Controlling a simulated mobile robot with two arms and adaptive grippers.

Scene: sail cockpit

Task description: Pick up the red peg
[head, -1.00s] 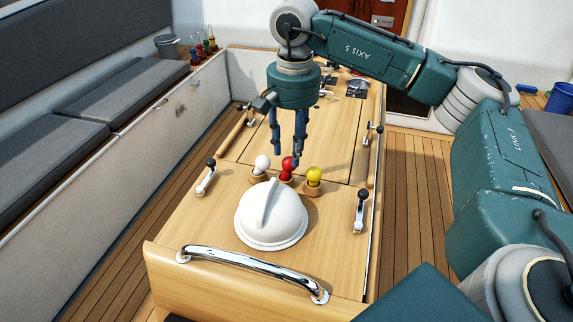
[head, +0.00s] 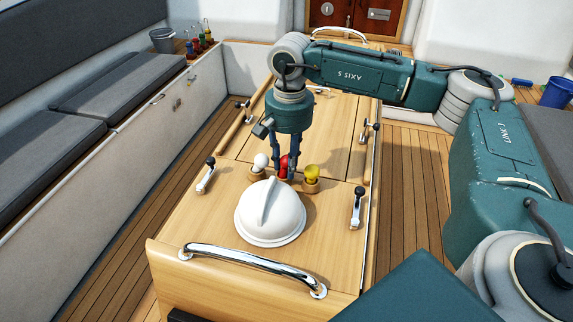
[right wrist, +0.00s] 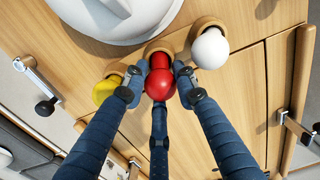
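The red peg (head: 283,166) has a round knob and stands in a wooden holder, between the white peg (head: 261,161) and the yellow peg (head: 312,172). My right gripper (head: 286,170) points down over the red peg, its fingers on different sides of the knob and partly hiding it. In the right wrist view the red peg (right wrist: 160,84) sits between the open fingers, with a small gap on the left; contact on the right is unclear. The left gripper is out of view.
A large white dome (head: 270,213) stands just in front of the pegs. Winch-like handles stand at the table's sides, such as one at right (head: 357,206). A chrome rail (head: 252,262) crosses the front edge. The wood between is clear.

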